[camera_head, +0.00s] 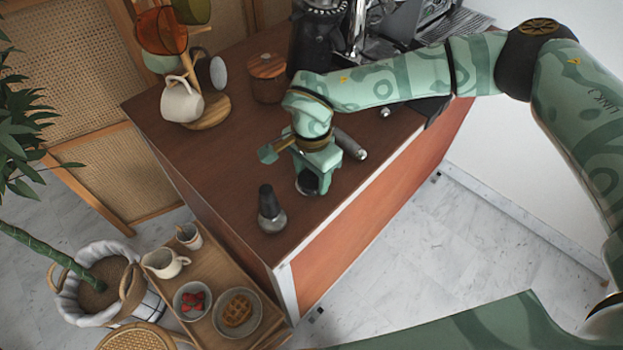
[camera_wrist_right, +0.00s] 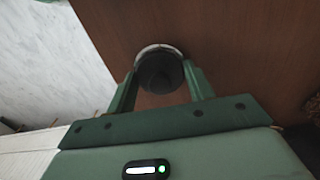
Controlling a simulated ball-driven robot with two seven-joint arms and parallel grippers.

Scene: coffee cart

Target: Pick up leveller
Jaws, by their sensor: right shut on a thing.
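The leveller, a short round dark piece with a silvery rim (camera_head: 308,183), stands on the brown cart top near its front edge. In the right wrist view the leveller (camera_wrist_right: 160,72) sits between the two green fingers. My right gripper (camera_head: 315,174) reaches down over it and is shut on it; the gripper body hides part of it in the head view. The fingers also show on both sides of it in the wrist view (camera_wrist_right: 164,88). It appears to be at the level of the cart top; I cannot tell if there is a gap. My left gripper is not in view.
A dark-topped bottle-like item (camera_head: 270,212) stands left of the gripper. A dark handle with a metal end (camera_head: 350,144) lies just right. A wooden-lidded canister (camera_head: 267,78), a mug tree (camera_head: 207,110) and coffee machines are behind. A lower tray (camera_head: 212,328) holds food.

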